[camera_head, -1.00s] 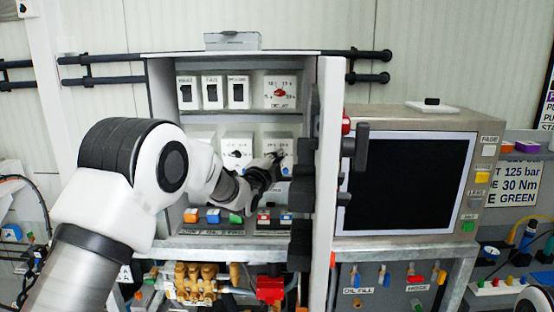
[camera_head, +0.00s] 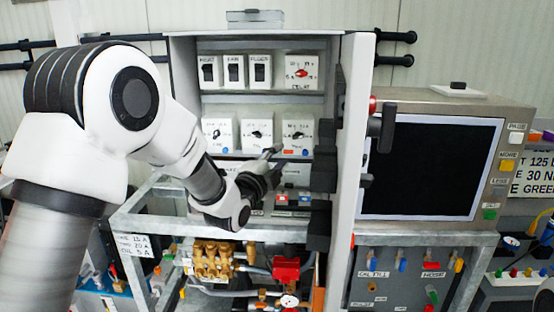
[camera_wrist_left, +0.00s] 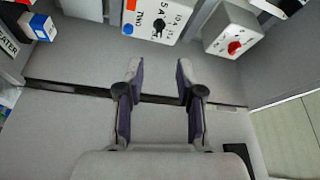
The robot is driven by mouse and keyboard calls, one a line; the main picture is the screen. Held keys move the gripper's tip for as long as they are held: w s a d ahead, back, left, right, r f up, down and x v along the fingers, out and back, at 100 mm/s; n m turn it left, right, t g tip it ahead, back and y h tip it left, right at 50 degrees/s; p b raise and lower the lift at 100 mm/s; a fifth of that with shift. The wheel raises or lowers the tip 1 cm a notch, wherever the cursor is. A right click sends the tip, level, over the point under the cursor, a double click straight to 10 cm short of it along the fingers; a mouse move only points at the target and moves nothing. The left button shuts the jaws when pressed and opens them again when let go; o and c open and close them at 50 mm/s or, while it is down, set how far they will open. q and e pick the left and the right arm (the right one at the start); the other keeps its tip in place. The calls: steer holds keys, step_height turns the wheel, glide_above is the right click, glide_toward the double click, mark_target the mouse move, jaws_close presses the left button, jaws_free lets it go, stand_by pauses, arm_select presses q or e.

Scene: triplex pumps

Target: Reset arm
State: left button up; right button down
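My left arm comes in from the left in the head view. Its gripper (camera_head: 272,160) is in front of the open grey cabinet (camera_head: 183,80), below the lower row of dial boxes. In the left wrist view the left gripper (camera_wrist_left: 158,75) has its two fingers apart with nothing between them. A white dial box with a black knob (camera_wrist_left: 158,22) is ahead of the fingertips, and a box with a red knob (camera_wrist_left: 234,40) is to its right. My right gripper does not show.
The cabinet's open door (camera_head: 352,150) stands close to the right of the gripper. A monitor (camera_head: 432,165) is further right. Brass pump parts (camera_head: 213,262) and a red part (camera_head: 286,269) sit below, behind a grey metal frame (camera_head: 150,222).

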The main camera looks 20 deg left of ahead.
arm_select(q)
steer(key=shift+s, duration=0.1)
stand_by(0.3)
steer(key=s+f+n+g, duration=0.3)
steer(key=s+f, duration=0.2)
steer(key=f, duration=0.7)
steer(key=s+f+n+g+y, duration=0.1)
steer(key=s+f+n+g, duration=0.3)
steer(key=f, duration=0.8)
steer(key=s+f+n+g, duration=0.25)
steer(key=s+f, duration=0.35)
steer(key=f, duration=0.5)
steer(key=s+f+n+g, duration=0.2)
steer(key=s+f, duration=0.3)
steer(key=s, duration=0.4)
steer(key=s+f+n+g, duration=0.3)
steer(key=s+f+g, duration=0.1)
steer(key=s, duration=0.6)
steer(key=s+f+n+g, duration=0.2)
steer(key=s+f, duration=0.3)
steer(key=s, duration=0.5)
steer(key=shift+s+a+f+g+y, duration=0.15)
steer(key=shift+a+f+g+y, duration=0.2)
steer(key=shift+g, duration=0.5)
